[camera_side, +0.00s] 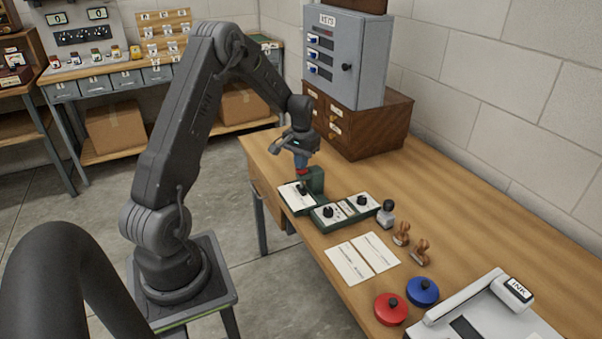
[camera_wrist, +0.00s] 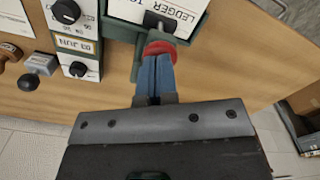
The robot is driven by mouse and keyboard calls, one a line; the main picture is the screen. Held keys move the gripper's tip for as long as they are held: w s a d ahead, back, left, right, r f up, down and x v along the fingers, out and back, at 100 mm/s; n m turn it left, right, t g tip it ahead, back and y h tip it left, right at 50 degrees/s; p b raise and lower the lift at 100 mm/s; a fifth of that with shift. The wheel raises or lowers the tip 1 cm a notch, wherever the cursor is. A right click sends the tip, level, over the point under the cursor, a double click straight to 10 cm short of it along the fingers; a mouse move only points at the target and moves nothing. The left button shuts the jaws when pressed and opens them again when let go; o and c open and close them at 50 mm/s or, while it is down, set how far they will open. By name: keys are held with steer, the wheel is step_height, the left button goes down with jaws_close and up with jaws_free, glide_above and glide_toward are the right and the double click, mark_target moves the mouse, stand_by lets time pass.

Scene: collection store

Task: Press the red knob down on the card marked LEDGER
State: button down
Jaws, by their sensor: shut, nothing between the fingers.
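The red knob (camera_wrist: 158,48) tops a green stamping press in the wrist view, and a sliver of it shows in the side view (camera_side: 302,171). The white card marked LEDGER (camera_wrist: 178,13) lies in the green tray below it, with a dark stamp part over the card. The card also shows in the side view (camera_side: 292,194). My gripper (camera_wrist: 157,58) is shut and empty, its blue fingers pointing at the knob. The fingertips look to be at or against the knob; I cannot tell whether they touch, nor how far the knob is down.
A green block with black dials (camera_side: 328,212) and a date strip (camera_wrist: 76,44) stands beside the press. Several hand stamps (camera_side: 402,233), paper sheets (camera_side: 362,258), and red (camera_side: 391,309) and blue (camera_side: 422,291) tins lie nearer. A grey cabinet (camera_side: 345,60) stands behind.

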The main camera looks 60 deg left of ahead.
steer(key=shift+f, duration=0.1)
step_height(320, 180, up, 8)
stand_by(1.2)
steer(key=shift+d, duration=0.1)
steer(key=s+d+r+m+t+y, duration=0.1)
steer(key=s+d+r, duration=0.1)
steer(key=d+r, duration=0.55)
steer(key=s+d+r+m+t, duration=0.1)
steer(key=s+d+r+m, duration=0.3)
steer(key=d, duration=0.6)
steer(key=s+d+r+m+t+h, duration=0.1)
steer(key=s+d+r+t, duration=0.1)
steer(key=s+d, duration=1)
steer(key=shift+s+d+t, duration=0.35)
steer(key=shift+s+t, duration=0.1)
steer(key=shift+t, duration=0.35)
